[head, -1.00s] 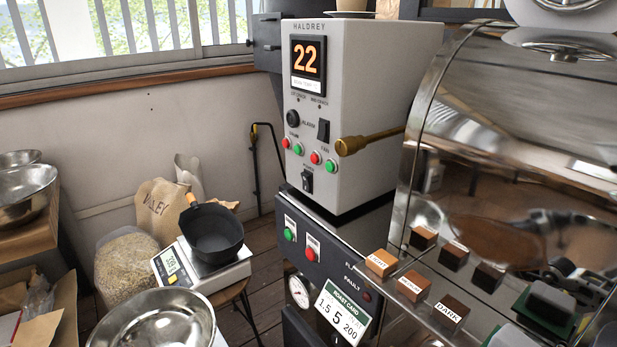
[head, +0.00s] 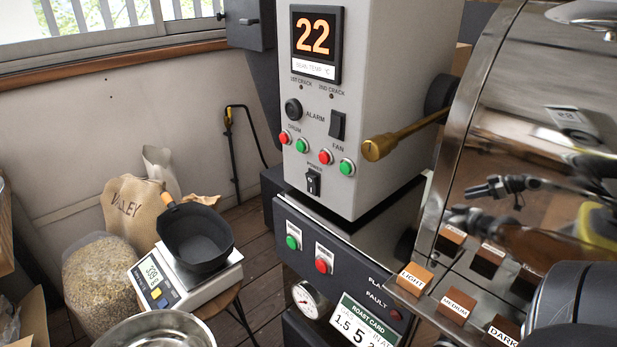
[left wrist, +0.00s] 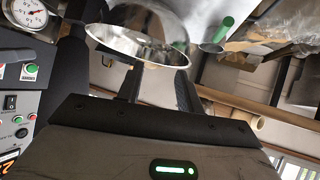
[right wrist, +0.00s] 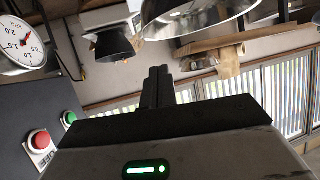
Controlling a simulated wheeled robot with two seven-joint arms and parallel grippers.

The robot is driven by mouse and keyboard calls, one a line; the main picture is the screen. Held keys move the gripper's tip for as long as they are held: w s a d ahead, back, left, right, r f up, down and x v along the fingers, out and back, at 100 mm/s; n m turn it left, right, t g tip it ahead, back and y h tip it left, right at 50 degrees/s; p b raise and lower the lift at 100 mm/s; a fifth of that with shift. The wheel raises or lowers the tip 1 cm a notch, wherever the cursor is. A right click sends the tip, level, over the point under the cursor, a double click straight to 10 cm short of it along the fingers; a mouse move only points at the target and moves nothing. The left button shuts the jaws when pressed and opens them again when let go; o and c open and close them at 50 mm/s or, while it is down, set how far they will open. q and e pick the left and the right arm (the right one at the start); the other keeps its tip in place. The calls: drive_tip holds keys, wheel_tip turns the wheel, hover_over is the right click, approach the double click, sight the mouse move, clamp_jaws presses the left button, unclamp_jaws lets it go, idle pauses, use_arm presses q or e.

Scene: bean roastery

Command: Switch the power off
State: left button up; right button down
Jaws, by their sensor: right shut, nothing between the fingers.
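The display (head: 315,35) above is lit and reads 22. The left wrist view shows the panel upside down at its left edge, with a black rocker (left wrist: 10,101). My left gripper (left wrist: 160,84) is open and empty, off to the side of the panel. My right gripper (right wrist: 158,72) is shut and empty, apart from the switch. Neither gripper's fingers show directly in the head view.
Red and green DRUM and FAN buttons (head: 325,157) sit just above the switch. A brass handle (head: 400,138) juts out to its right. Below are a green button (head: 292,242) and a red button (head: 322,265). A scale (head: 205,278) with a black pan (head: 195,240) stands left.

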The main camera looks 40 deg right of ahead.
drive_tip(key=w+d+r+n+t+h+p, duration=0.1)
drive_tip(key=w+d+r+t+h, duration=0.1)
drive_tip(key=w+r+t, duration=0.9)
use_arm(q)
drive_tip(key=shift+w+a+r+p, duration=0.1)
drive_tip(key=shift+a+r+p, duration=0.25)
drive_tip(key=shift+p, duration=0.45)
use_arm(e)
drive_tip(key=w+d+r+m+g+h, duration=0.3)
drive_tip(key=d+r+m+g+h, duration=0.3)
drive_tip(key=h, duration=1)
drive_tip(key=d+r, duration=0.1)
drive_tip(key=d, duration=0.2)
drive_tip(key=shift+d+r+h, duration=0.2)
drive_tip(key=shift+h, duration=0.2)
use_arm(q)
drive_tip(key=shift+d+r, duration=0.1)
